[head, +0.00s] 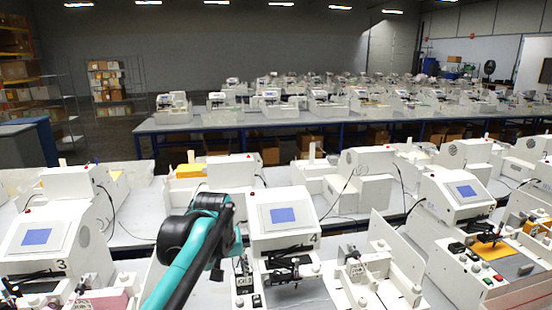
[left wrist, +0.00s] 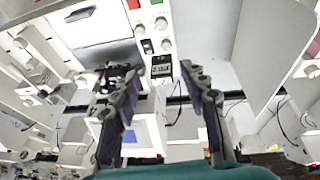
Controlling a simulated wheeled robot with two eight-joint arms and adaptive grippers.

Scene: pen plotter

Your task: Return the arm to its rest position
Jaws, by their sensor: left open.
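My left arm (head: 190,262), teal and black, reaches up from the bottom of the head view to a bend left of the white pen plotter marked 4 (head: 265,238). My left gripper (left wrist: 161,70) is open and empty in the left wrist view, its two dark fingers apart. A small black counter (left wrist: 162,70) shows between the fingertips. In the head view the gripper is mostly hidden by the arm near the plotter's left front. The plotter's blue screen (head: 283,215) also shows in the wrist view (left wrist: 128,137). My right gripper is not in view.
Plotter 3 (head: 60,215) stands to the left and another plotter (head: 455,205) to the right. White side panels (head: 398,240) rise between stations. A black pen carriage (head: 288,270) sits on plotter 4's front. More machines fill the benches behind.

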